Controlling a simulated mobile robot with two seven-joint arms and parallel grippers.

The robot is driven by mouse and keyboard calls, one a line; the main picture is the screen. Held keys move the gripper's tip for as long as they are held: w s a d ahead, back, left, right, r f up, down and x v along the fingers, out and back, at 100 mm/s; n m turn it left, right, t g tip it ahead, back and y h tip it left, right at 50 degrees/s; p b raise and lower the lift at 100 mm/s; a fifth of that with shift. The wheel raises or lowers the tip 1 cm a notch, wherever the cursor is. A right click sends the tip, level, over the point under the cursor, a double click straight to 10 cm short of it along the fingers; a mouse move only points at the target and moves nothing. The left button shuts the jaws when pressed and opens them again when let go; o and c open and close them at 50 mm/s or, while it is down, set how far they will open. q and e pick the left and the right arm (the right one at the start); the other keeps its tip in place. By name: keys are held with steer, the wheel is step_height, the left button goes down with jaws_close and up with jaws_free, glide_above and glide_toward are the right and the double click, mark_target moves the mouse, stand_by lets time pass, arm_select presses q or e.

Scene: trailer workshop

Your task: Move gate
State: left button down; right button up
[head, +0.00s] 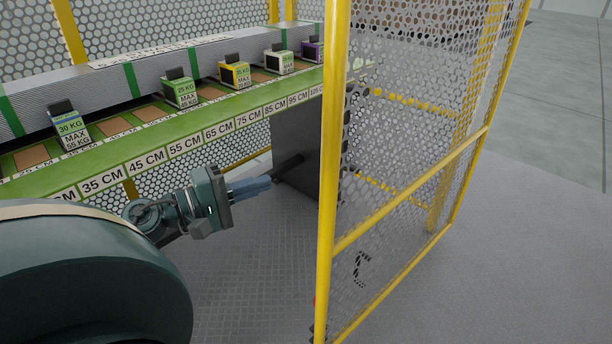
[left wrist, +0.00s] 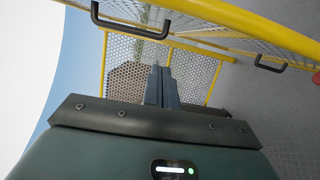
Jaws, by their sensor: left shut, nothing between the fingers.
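The gate (head: 410,190) is a yellow-framed mesh panel at the centre right of the head view, standing at an angle to the shelf. A small black handle (head: 362,270) shows low on its mesh. My left gripper (head: 262,184) is shut and empty, left of the gate's near post and apart from it. Its fingertips are close to a dark bar (head: 288,166) by a dark upright panel; I cannot tell whether they touch. In the left wrist view, the shut fingers (left wrist: 160,75) point toward mesh, with black handles (left wrist: 270,66) on yellow frames around. My right gripper is not in view.
A green shelf (head: 180,143) with centimetre labels runs along the left, bearing several small weight-marked boxes (head: 180,92). Mesh fencing stands behind and below it. The grey floor (head: 500,250) right of the gate is clear.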

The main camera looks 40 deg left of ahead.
mark_target(321, 180)
arm_select(q)
steer(key=shift+w+d+p, duration=1.9)
steer(key=shift+w+d, duration=2.1)
steer(key=shift+w, duration=0.25)
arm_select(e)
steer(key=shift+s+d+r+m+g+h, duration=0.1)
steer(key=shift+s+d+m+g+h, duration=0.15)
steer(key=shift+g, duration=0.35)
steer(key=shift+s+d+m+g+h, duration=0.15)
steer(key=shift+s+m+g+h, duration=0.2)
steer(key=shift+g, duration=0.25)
arm_select(q)
steer(key=shift+d+r, duration=0.1)
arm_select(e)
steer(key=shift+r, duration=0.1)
